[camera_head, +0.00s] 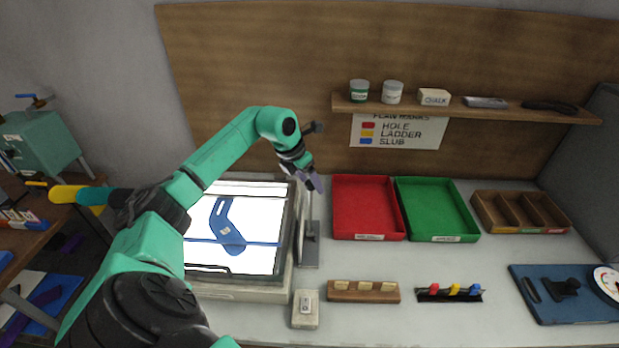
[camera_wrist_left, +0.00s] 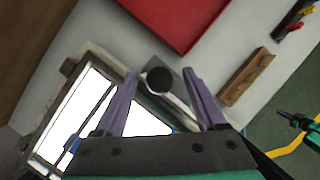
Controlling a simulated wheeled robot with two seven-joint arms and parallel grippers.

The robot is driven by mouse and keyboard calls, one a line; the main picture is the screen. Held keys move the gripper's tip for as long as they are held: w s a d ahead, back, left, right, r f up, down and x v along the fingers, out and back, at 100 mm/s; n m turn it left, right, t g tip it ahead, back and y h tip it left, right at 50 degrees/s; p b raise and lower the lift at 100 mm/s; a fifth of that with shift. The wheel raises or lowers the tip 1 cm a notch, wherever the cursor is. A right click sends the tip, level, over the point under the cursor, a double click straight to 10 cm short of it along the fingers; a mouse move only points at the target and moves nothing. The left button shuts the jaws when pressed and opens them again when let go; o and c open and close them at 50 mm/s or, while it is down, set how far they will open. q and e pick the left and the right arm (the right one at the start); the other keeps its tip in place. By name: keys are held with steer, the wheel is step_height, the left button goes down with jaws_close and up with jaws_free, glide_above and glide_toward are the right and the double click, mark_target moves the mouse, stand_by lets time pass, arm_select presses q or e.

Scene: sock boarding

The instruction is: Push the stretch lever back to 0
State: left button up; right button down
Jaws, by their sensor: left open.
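The stretch lever (camera_head: 309,208) stands on a grey base plate (camera_head: 309,256) along the right edge of the lit boarding box (camera_head: 205,289). A blue sock-shaped form (camera_head: 228,228) lies on the box's bright white surface. My left gripper (camera_head: 314,182) is above the lever's top, with its purple fingers pointing down. In the left wrist view the fingers (camera_wrist_left: 165,78) are spread, and the lever's dark round knob (camera_wrist_left: 158,80) shows between them, with no clear contact. The lever's scale marks cannot be read.
Red (camera_head: 367,237) and green (camera_head: 440,239) trays stand right of the lever. In front are a small switch box (camera_head: 305,310), a wooden block rack (camera_head: 363,292) and a rack of coloured markers (camera_head: 449,294). Bare table lies between the trays and racks.

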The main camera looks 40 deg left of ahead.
arm_select(q)
jaws_close()
stand_by(1.4)
